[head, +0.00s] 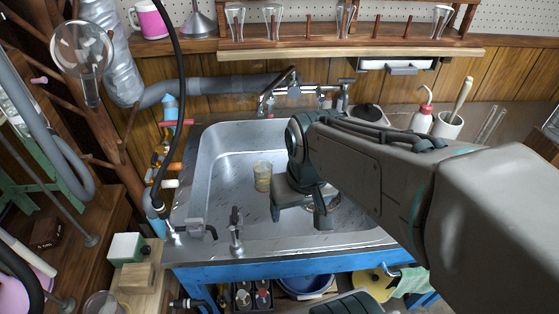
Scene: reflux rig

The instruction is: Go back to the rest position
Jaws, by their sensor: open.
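My gripper (300,201) is over the metal sink (222,160), at the end of my arm, which reaches in from the right. Its jaws look apart and I see nothing held between them. A small yellowish glass beaker (262,176) stands in the sink just left of my gripper, apart from it. Part of a round metal thing shows behind the jaws; the gripper hides most of it.
A faucet (285,92) rises at the sink's back. A wooden shelf (340,45) with glassware runs above. A red-capped bottle (423,112) and a white mortar (448,124) stand right. A wooden rack with a round flask (84,50) and hoses crowds the left.

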